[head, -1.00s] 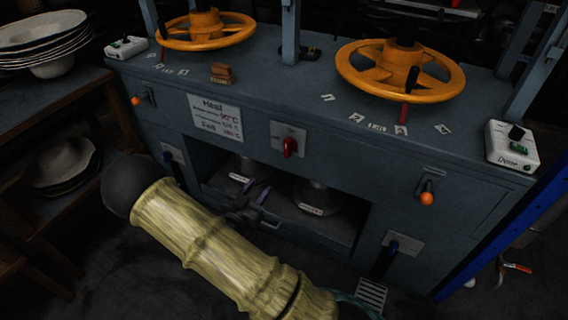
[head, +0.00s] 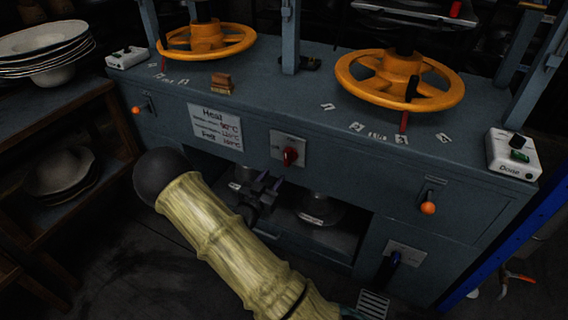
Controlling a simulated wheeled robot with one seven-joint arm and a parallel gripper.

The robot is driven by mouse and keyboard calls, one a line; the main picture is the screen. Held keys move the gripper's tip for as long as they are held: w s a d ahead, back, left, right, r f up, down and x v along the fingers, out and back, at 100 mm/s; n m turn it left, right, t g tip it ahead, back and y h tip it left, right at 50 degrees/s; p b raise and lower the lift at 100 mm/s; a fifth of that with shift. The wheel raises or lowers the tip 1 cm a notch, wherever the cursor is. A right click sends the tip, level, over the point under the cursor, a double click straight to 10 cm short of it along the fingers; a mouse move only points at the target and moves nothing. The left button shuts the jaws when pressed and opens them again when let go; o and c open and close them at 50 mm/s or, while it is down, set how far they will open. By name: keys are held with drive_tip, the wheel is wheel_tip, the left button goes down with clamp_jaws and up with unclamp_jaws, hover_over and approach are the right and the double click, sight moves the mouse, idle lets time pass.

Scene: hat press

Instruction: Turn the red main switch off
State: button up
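My gripper (head: 266,186) is dark and small in the view, below and a little left of the switch, in front of the open recess. Its two fingers point up toward the panel with a gap between them, and nothing shows between them. It looks apart from the switch. My yellowish arm hides part of the lower front of the press.
Orange-tipped levers stand left (head: 136,110) and right (head: 428,207) on the panel. Two orange handwheels (head: 400,80) and a white button box (head: 513,155) are on top. The panel around the switch is clear.

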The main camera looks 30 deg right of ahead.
sight(286, 159)
drive_tip(key=b+x, duration=0.1)
drive_tip(key=x, duration=0.7)
drive_tip(key=shift+w+d, duration=0.2)
drive_tip(key=shift+d, duration=0.05)
clamp_jaws()
